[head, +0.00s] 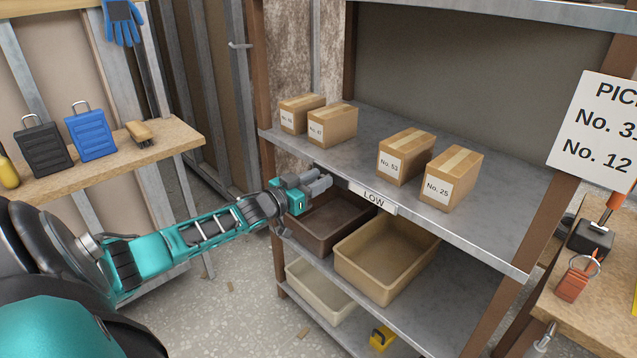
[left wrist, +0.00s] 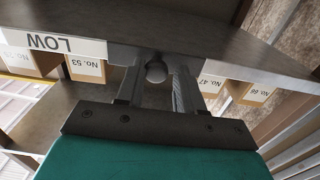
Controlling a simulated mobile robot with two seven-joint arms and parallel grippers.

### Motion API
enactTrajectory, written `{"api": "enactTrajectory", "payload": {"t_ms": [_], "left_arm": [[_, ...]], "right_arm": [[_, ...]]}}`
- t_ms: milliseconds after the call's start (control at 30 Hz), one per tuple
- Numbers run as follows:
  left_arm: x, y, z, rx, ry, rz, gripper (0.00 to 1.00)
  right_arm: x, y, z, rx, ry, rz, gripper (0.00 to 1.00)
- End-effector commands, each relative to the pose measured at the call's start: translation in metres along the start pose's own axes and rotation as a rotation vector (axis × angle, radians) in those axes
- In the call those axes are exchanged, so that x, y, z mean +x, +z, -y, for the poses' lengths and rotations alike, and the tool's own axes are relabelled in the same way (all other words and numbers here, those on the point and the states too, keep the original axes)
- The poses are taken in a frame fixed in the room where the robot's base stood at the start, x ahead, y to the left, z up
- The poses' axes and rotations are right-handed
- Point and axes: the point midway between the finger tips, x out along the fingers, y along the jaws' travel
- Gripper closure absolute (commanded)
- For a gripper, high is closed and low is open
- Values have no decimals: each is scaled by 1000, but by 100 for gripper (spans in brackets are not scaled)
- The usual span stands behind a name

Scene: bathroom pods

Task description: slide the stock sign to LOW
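A white LOW label (head: 373,198) is on the front edge of the upper shelf; in the left wrist view it appears upside down (left wrist: 50,42). A small round grey knob (left wrist: 156,72) shows at the shelf edge, to the right of the label in that view. My left gripper (head: 322,183) is at the shelf edge, left of the label in the head view. Its two fingers (left wrist: 157,80) stand apart with the knob between their tips; firm contact is not visible. In the head view the fingers hide the knob. My right gripper is not in view.
Several numbered cartons stand on the upper shelf (head: 500,232), including No. 53 (head: 405,158) and No. 25 (head: 452,178). A brown bin (head: 322,238) and a tan bin (head: 372,285) sit below. A workbench (head: 175,147) is at left; a picking sign (head: 600,130) is at right.

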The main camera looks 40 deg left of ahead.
Motion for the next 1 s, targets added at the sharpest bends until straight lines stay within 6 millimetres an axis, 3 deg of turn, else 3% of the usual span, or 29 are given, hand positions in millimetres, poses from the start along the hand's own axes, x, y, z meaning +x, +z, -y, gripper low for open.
{"api": "enactTrajectory", "payload": {"t_ms": [167, 533, 1000], "left_arm": [[0, -1, 0, 1, -1, -1, 48], [-6, 0, -1, -1, 2, 0, 48], [-71, -1, -1, -2, 2, 2, 48]], "right_arm": [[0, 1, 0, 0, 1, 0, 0], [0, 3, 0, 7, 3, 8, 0], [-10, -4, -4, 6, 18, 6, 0]]}}
